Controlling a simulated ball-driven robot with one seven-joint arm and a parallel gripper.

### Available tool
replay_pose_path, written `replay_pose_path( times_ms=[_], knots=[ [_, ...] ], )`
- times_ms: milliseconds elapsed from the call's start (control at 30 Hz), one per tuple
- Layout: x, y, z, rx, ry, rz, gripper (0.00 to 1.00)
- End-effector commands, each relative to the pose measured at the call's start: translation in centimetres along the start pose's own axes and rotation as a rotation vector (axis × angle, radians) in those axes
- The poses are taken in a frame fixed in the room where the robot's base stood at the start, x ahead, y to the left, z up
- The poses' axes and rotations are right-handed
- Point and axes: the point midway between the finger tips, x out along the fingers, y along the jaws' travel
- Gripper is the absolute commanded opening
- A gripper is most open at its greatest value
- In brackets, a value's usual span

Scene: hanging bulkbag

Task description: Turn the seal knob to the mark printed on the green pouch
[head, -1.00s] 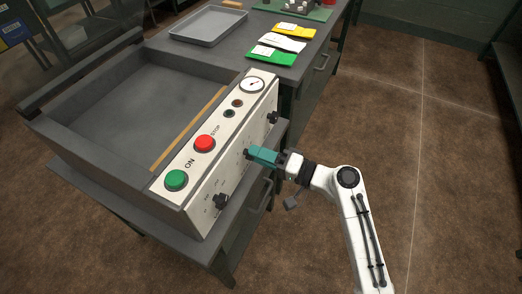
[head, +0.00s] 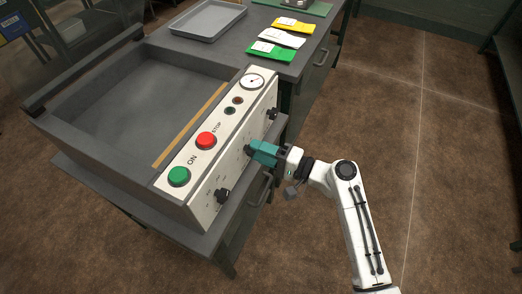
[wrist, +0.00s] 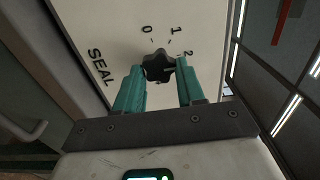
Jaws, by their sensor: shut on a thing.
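The seal knob (wrist: 158,66) is a dark lobed knob on the pale front panel, with the word SEAL to its left and numerals 0, 1 and 2 printed around its upper side in the wrist view. My gripper (wrist: 157,78) has its teal fingers on either side of the knob and is shut on it. In the head view my gripper (head: 261,152) meets the middle of the machine's front panel and hides the knob. The green pouch (head: 282,55) lies flat on the bench behind the machine. Its white label is too small to read.
The sealing machine has a green ON button (head: 178,176), a red STOP button (head: 206,140) and a dial gauge (head: 252,81) on top. Two other dark knobs (head: 222,196) flank my gripper. White (head: 283,39) and yellow pouches (head: 293,25) and a grey tray (head: 208,19) share the bench.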

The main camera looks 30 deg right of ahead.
Motion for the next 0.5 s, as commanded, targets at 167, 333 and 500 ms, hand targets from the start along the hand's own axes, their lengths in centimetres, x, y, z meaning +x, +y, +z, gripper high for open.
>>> replay_pose_path(
  times_ms=[167, 333, 500],
  knots=[
    [-0.09, 0.13, -0.09, 0.0, 0.003, 0.002, 0.47],
    [-0.05, 0.08, -0.05, -0.001, 0.002, 0.001, 0.63],
    [-0.03, 0.04, -0.03, -0.001, 0.001, 0.001, 0.64]
  ],
)
